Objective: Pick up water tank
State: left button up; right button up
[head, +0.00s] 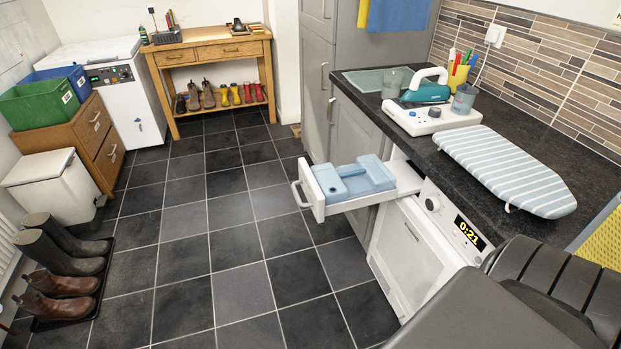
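The light blue water tank (352,177) sits in a white drawer (318,212) that is pulled out from the top of a white machine (418,255) under the counter. The tank has a recess in its top and lies flat in the drawer. The drawer has a grey handle at its left end. Neither of my grippers is in view.
The counter (585,170) above holds a striped ironing board (505,170), a teal iron (427,92) on a white base, and cups. Boots (60,283) stand on a tray at the left. A white bin (52,186) stands nearby. The tiled floor (215,260) left of the drawer is clear.

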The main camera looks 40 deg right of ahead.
aim_at(369, 176)
jog(key=i, duration=3.8)
jog(key=z, duration=4.65)
